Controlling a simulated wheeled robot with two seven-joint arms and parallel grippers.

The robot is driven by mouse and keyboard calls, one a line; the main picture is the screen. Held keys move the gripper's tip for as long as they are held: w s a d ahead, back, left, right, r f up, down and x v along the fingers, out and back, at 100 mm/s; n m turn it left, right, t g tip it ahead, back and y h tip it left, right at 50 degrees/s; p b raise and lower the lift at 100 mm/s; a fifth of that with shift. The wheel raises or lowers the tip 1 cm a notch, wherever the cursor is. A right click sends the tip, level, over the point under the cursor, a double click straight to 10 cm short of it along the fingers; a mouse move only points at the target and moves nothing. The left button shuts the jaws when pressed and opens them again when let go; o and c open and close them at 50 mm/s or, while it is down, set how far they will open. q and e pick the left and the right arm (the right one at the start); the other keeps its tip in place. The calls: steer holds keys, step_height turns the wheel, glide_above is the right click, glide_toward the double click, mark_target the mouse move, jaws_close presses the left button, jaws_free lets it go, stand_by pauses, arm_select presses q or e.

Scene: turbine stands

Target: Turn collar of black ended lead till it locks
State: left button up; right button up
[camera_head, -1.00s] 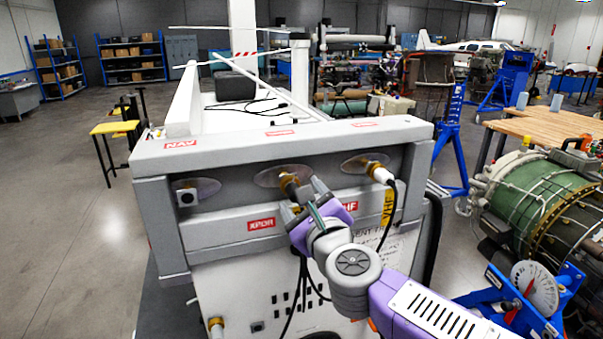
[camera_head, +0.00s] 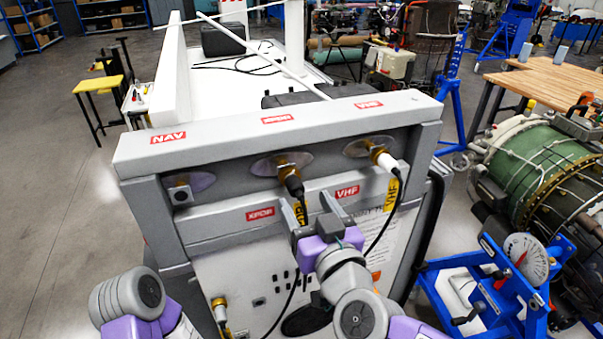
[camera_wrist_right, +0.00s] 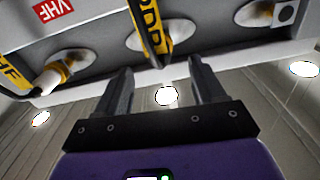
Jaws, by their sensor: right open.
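The black ended lead (camera_head: 293,184) is in the middle socket of the panel, under the XPDR label. Its plug points out and slightly down, with a brass collar behind the black end and a yellow tag below. My right gripper (camera_head: 310,206) is open and empty, just below and to the right of the plug, apart from it. In the right wrist view, the fingers of the right gripper (camera_wrist_right: 160,68) are spread, with the lead's yellow-and-black tag (camera_wrist_right: 152,28) ahead of them. My left arm shows at lower left; its gripper is out of view.
A white ended lead (camera_head: 386,161) is in the VHF socket on the right, its black cable hanging down. The NAV socket (camera_head: 182,195) at left has no lead. Another connector (camera_head: 219,312) shows low on the cart front. A blue stand (camera_head: 490,290) is at right.

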mark_target(298, 192)
steer(key=shift+x, duration=3.65)
steer(key=c, duration=1.1)
